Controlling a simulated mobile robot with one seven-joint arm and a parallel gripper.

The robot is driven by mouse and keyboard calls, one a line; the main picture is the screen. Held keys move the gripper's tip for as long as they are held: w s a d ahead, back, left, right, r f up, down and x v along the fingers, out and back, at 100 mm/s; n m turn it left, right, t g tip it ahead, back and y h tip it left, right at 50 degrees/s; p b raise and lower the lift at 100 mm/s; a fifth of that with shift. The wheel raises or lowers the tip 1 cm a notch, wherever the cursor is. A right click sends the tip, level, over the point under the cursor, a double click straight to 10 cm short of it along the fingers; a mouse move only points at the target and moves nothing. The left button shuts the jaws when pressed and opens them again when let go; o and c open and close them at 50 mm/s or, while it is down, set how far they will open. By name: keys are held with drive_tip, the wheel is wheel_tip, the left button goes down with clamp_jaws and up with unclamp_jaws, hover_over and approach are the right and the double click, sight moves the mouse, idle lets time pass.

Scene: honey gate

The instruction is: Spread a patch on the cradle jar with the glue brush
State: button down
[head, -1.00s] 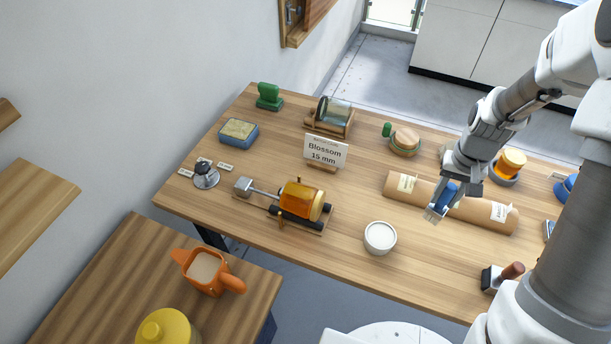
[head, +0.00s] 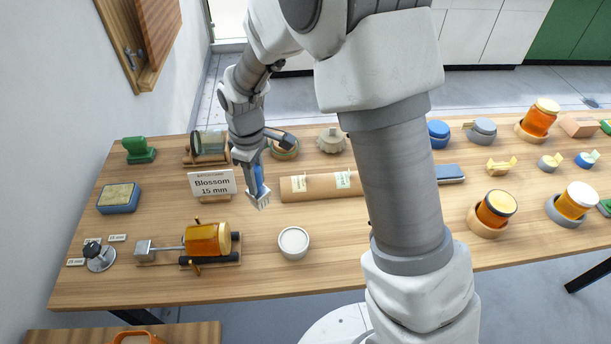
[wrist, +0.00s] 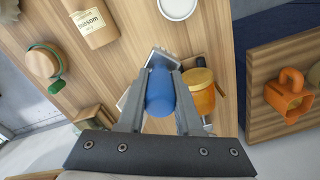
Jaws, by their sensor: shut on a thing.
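The amber jar (head: 207,239) lies on its side on a low stand with dark rollers (head: 228,259) at the table's front left. It shows right of the brush in the wrist view (wrist: 201,95). My gripper (head: 256,166) is shut on the blue handle of the glue brush (head: 258,178), also seen between the fingers in the wrist view (wrist: 159,92). The pale bristles (head: 260,200) point down, above the table and apart from the jar. A white bowl with pale contents (head: 293,242) stands right of the jar. I cannot tell whether the bristles carry glue.
A sign "Blossom 15 mm" (head: 212,183) stands behind the jar. A glass cylinder on a wooden stand (head: 209,143) is at the back left. A metal block on a rod (head: 145,250) is left of the jar.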

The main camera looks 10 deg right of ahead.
drive_tip(key=s+a+r+n, duration=0.2)
drive_tip(key=a+n, duration=0.3)
drive_tip(key=a, duration=0.1)
drive_tip(key=s+a+r+n, duration=0.1)
drive_tip(key=s+a+n, duration=0.2)
drive_tip(key=a, duration=0.4)
drive_tip(key=shift+a+r+n+p, duration=0.3)
drive_tip(key=shift+r+n+p, duration=0.1)
drive_tip(key=shift+n, duration=0.5)
drive_tip(key=a+f+b, duration=0.1)
drive_tip(key=f, duration=0.1)
drive_tip(key=a+f+b, duration=0.1)
drive_tip(key=a+f, duration=0.1)
drive_tip(key=shift+f, duration=0.2)
drive_tip(key=shift+f, duration=0.1)
drive_tip(key=shift+f, duration=0.5)
